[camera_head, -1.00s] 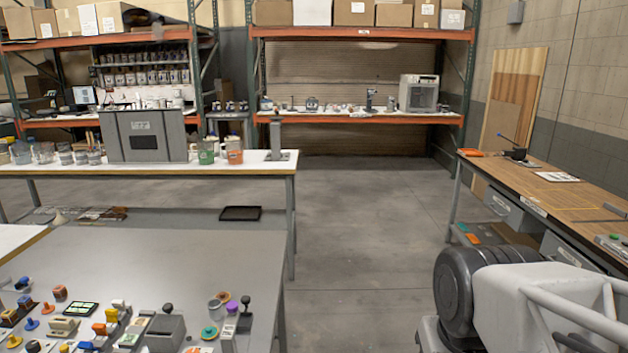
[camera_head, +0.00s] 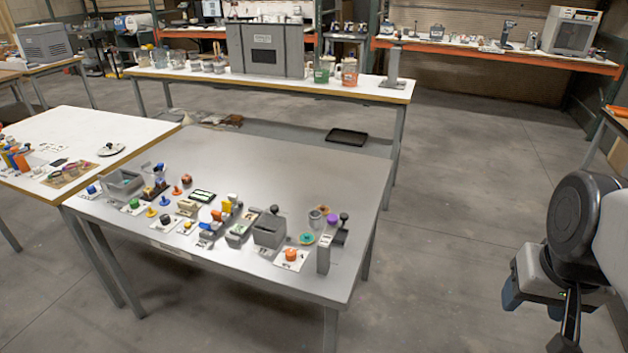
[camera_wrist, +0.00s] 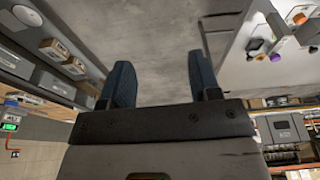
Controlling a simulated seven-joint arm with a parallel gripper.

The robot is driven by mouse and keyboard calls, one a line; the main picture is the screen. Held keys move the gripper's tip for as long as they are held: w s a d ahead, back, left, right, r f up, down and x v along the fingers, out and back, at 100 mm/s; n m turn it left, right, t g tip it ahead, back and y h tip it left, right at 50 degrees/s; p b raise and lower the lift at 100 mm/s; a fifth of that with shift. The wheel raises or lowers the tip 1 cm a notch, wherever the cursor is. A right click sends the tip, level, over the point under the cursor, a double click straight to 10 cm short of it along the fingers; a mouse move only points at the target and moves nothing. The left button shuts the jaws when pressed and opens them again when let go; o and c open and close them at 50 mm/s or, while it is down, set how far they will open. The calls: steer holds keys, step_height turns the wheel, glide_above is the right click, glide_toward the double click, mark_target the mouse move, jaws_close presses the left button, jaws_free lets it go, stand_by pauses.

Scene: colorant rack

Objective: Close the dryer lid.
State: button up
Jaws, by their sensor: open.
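Nothing in view is clearly marked as the dryer, and I cannot make out a raised lid. A large grey box (camera_head: 266,50) with a dark window and a small label stands on the far white table. It also shows at the right of the wrist view (camera_wrist: 286,130). My gripper (camera_wrist: 160,72) is open and empty in the wrist view, above bare floor. In the head view my arm is at the lower right, apart from the tables.
The grey table (camera_head: 240,165) holds knobs, switches and a tall grey block (camera_head: 325,251) near its front right corner. A white table (camera_head: 75,140) adjoins it at left. A grey machine (camera_head: 45,42) stands far left. A black tray (camera_head: 347,136) lies low behind. Floor is clear right of the grey table.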

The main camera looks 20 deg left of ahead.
steer(key=w+a+r+n, duration=0.25)
steer(key=w+a, duration=0.75)
steer(key=w, duration=0.5)
steer(key=n+g, duration=0.3)
steer(key=n, duration=0.5)
glide_toward(274, 207)
steer(key=shift+d+f, duration=0.4)
steer(key=shift+d, duration=0.1)
steer(key=shift+a+f, duration=0.3)
steer(key=shift+a, duration=0.25)
steer(key=shift+s, duration=0.1)
steer(key=shift+f, duration=0.1)
steer(key=shift+f, duration=3.8)
